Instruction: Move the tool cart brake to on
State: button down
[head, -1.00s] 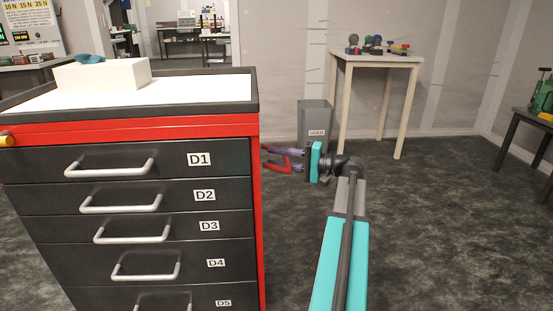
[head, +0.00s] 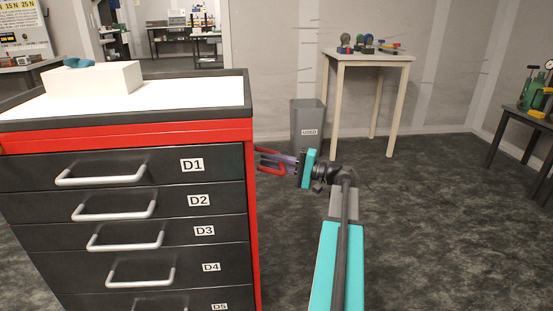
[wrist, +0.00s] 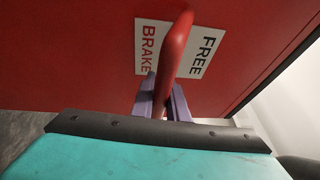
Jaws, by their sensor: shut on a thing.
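The red tool cart (head: 252,220) stands at the left in the head view. On its right side is a red brake lever (head: 268,170). The lever also shows in the wrist view (wrist: 176,45), standing out from the red panel across a white label (wrist: 207,38). The label reads BRAKE on the left and FREE on the right, and the lever crosses between the two words. My gripper (head: 283,160) is beside the cart, with its purple fingers on either side of the lever, shut on it. The lever's lower part is hidden between the fingers.
A grey bin (head: 308,125) marked USED stands behind my gripper. A small table (head: 365,57) with several objects is at the back, and a dark bench (head: 520,125) is at the right. The floor (head: 430,220) right of my arm is clear.

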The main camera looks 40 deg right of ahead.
jog(key=shift+a+p, duration=0.15)
jog(key=shift+p, duration=0.25)
jog(key=shift+w+a+f, duration=0.1)
jog(key=shift+f, duration=0.2)
jog(key=c, duration=1.7)
grip_release()
jog(key=shift+c, duration=0.2)
jog(key=p+v, duration=0.4)
jog(key=v, duration=1)
jog(key=shift+f, duration=0.1)
